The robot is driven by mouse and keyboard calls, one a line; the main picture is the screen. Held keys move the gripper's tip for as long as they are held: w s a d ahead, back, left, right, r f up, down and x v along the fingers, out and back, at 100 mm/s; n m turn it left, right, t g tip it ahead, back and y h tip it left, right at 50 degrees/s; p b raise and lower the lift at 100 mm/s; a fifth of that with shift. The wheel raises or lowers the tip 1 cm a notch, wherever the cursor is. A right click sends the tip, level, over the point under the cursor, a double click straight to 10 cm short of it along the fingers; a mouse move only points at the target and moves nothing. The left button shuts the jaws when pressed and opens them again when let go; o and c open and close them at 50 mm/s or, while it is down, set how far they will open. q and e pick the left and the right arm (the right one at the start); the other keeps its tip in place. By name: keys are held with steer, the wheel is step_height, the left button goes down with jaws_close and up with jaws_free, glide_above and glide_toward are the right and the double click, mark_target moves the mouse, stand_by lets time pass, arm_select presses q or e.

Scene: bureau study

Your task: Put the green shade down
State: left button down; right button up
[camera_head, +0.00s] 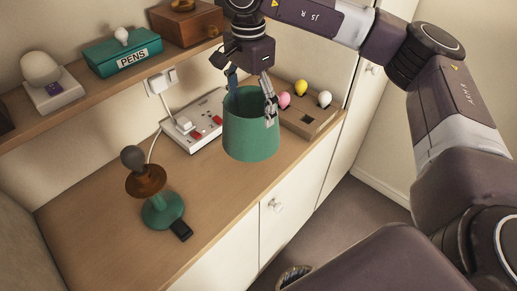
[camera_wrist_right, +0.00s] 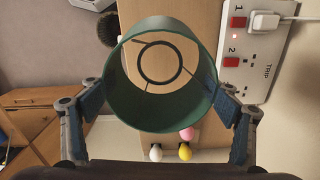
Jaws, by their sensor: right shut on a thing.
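The green shade (camera_head: 251,135) is a tapered open drum in front of the wooden counter's right part. My right gripper (camera_head: 251,100) is shut on it, with a finger on each side of its upper part. In the right wrist view the shade (camera_wrist_right: 122,92) sits between the two fingers (camera_wrist_right: 160,105), and its inner wire ring shows. Whether its lower rim touches the counter I cannot tell. The lamp base (camera_head: 162,212), green with a brown collar and a grey bulb (camera_head: 133,158), stands upright at the counter's front left. My left gripper is out of view.
A power strip (camera_head: 190,130) with red switches lies behind the shade. A wooden holder (camera_head: 318,118) with pink, yellow and white bulbs is to its right. A shelf above holds a teal PENS box (camera_head: 122,55).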

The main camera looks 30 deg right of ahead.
mark_target(256, 93)
steer(key=w+d+m, duration=0.1)
steer(key=m, duration=0.1)
steer(key=w+d+m, duration=0.1)
steer(key=m, duration=0.1)
steer(key=w+d+m, duration=0.1)
steer(key=m, duration=0.1)
steer(key=shift+w+r+b, duration=0.15)
steer(key=shift+r+b, duration=0.05)
steer(key=shift+b, duration=0.1)
steer(key=shift+w+d+m, duration=0.2)
steer(key=shift+w+m, duration=0.05)
steer(key=shift+m, duration=0.35)
steer(key=shift+w+d+f+m, duration=0.1)
steer(key=shift+w+d+m, duration=0.05)
steer(key=shift+m, duration=0.15)
step_height(256, 93, down, 5)
steer(key=shift+f+p, duration=0.15)
steer(key=shift+p, duration=0.7)
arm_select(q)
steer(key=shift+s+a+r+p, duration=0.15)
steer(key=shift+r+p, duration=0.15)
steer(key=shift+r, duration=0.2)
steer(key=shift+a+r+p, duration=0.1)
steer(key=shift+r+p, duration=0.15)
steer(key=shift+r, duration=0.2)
arm_select(e)
step_height(256, 93, down, 4)
steer(key=shift+f, duration=0.2)
